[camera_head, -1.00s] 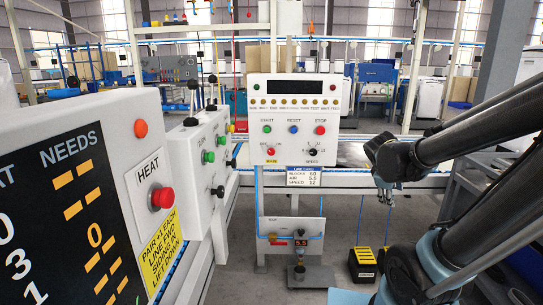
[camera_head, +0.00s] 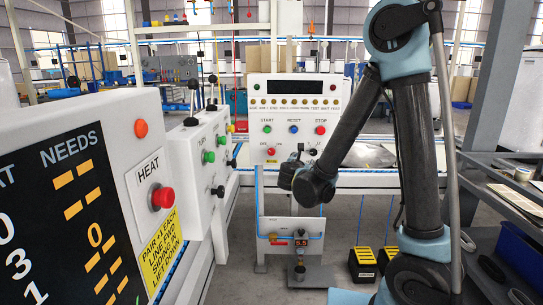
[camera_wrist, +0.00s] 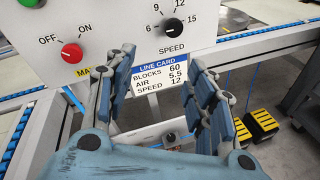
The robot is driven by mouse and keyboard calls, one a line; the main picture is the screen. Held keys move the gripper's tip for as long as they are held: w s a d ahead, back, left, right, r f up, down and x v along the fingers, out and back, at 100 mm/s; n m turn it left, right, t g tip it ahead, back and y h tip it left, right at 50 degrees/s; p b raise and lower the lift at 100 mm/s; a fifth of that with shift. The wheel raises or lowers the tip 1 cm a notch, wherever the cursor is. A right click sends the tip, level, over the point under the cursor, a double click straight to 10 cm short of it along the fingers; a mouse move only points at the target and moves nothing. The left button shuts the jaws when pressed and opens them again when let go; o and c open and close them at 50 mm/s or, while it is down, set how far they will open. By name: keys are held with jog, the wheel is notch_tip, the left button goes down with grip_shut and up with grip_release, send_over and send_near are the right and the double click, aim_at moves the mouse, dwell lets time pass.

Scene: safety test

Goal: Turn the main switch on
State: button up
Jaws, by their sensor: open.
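The main switch (camera_head: 271,151) is a red knob at the lower left of the white control panel (camera_head: 335,115), with OFF and ON marked above it. In the wrist view the red knob (camera_wrist: 72,53) is at the upper left, above a partly hidden yellow label. I cannot tell surely which mark it points to. My gripper (camera_wrist: 162,75) is open and empty, its blue fingers spread below the panel's lower edge and around the line card in the picture. The knob is up and left of the fingers, apart from them. In the head view my wrist hides most of the gripper.
A black speed knob (camera_wrist: 172,27) sits right of the main switch, above the line card (camera_wrist: 160,72). Yellow-black boxes (camera_head: 362,264) stand on the floor.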

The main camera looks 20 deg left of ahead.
aim_at(272, 152)
jog(key=s+a+f+n+t+y, duration=0.1)
jog(key=s+a+n+y, duration=0.15)
jog(key=a, duration=0.35)
jog(key=s+a+f+n+t+y, duration=0.1)
jog(key=s+a+n+y, duration=0.1)
jog(key=a+n, duration=0.3)
jog(key=shift+m, duration=0.35)
jog(key=x, duration=1.1)
jog(key=a+x, duration=0.1)
jog(key=x, duration=0.5)
jog(key=shift+f, duration=0.15)
jog(key=shift+c, duration=0.6)
jog(key=shift+h, duration=0.35)
jog(key=c, duration=0.9)
